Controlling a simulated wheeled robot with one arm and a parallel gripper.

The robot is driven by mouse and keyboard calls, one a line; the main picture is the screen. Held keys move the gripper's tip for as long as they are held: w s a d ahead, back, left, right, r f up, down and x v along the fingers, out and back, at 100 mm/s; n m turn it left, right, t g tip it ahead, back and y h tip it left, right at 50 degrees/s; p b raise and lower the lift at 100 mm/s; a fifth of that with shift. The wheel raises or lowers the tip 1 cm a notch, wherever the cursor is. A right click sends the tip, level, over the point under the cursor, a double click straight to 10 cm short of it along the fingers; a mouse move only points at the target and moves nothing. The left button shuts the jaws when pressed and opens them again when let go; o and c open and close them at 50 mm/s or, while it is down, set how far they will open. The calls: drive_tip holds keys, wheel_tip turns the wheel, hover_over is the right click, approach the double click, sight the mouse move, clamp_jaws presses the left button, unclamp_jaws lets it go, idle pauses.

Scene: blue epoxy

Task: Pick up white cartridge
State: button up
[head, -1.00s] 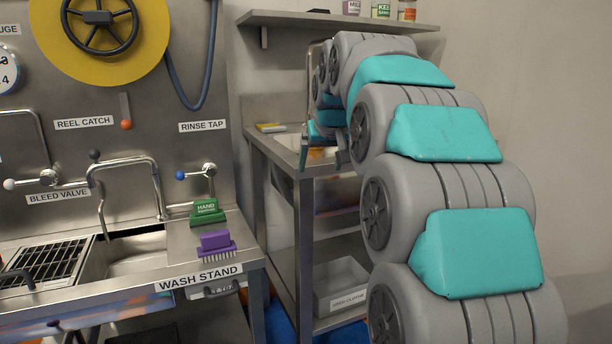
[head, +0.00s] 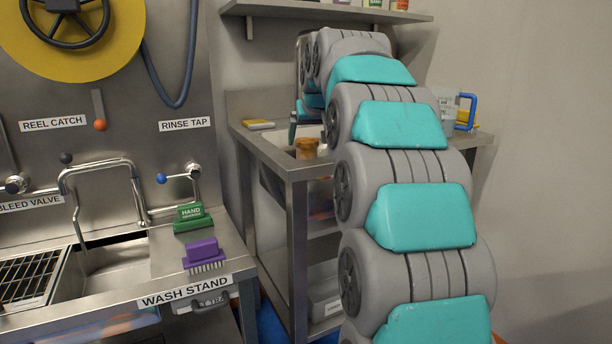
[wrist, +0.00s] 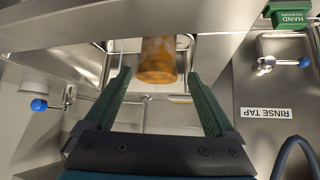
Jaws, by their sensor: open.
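I cannot pick out the white cartridge for certain. A pale, whitish cylinder (wrist: 40,90) shows at the left of the wrist view, too small to identify. My gripper (wrist: 158,76) is open, with its two dark green fingers spread. An amber cup (wrist: 157,60) appears between and beyond the fingertips, with no visible contact. In the head view the amber cup (head: 306,149) stands near the front of the side bench. There my arm hides much of the bench, and only a bit of my gripper (head: 292,130) shows.
The steel side bench (head: 270,152) bears a yellow item (head: 258,124) at the back left and a clear jug with a blue handle (head: 462,110) at the right. The wash stand (head: 185,291) holds a green block (head: 193,217) and a purple brush (head: 203,254). A shelf (head: 330,12) hangs above.

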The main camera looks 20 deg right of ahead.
sight(308, 142)
drive_tip(key=x, duration=0.4)
drive_tip(key=shift+f, duration=0.1)
drive_tip(key=shift+p+x, duration=0.55)
drive_tip(key=shift+x, duration=2.15)
drive_tip(key=shift+w+d+r, duration=0.1)
drive_tip(key=shift+d+r, duration=0.1)
drive_tip(key=shift+c, duration=0.2)
clamp_jaws()
